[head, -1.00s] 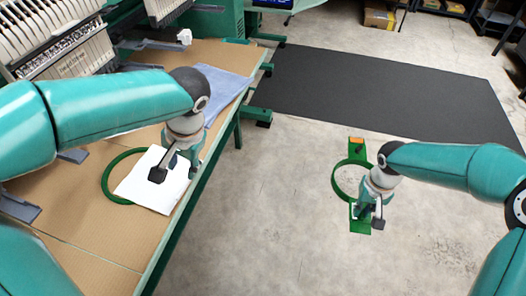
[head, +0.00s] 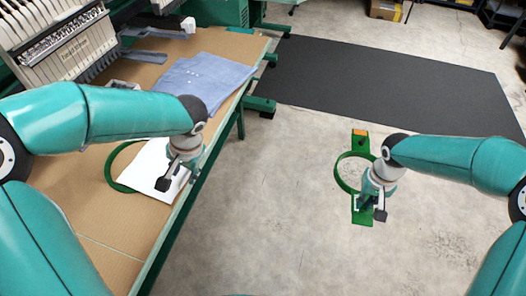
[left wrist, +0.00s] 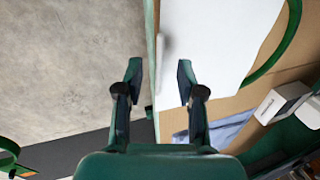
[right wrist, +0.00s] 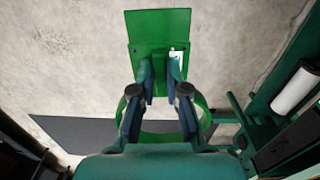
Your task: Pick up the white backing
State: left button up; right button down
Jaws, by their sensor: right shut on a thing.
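The white backing (head: 148,170) is a flat white sheet on the tan table, partly over a green ring (head: 110,168). My left arm hides part of it in the head view. My left gripper (head: 175,180) is at the sheet's near right side, by the table edge. In the left wrist view its fingers (left wrist: 160,68) are apart and empty, one over floor and one beside the backing (left wrist: 215,35). My right gripper (head: 370,206) is shut on a green hoop frame (head: 360,143), held over the floor. The frame's flat plate (right wrist: 158,27) shows beyond the fingers.
A folded blue shirt (head: 207,78) lies further back on the table (head: 90,225). A multi-needle machine (head: 65,45) stands at the back left. A dark mat (head: 380,90) covers the floor behind; the concrete between my arms is clear.

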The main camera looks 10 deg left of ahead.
aim_at(185, 180)
pick_arm(q)
jog(key=shift+x, duration=1.55)
grip_shut()
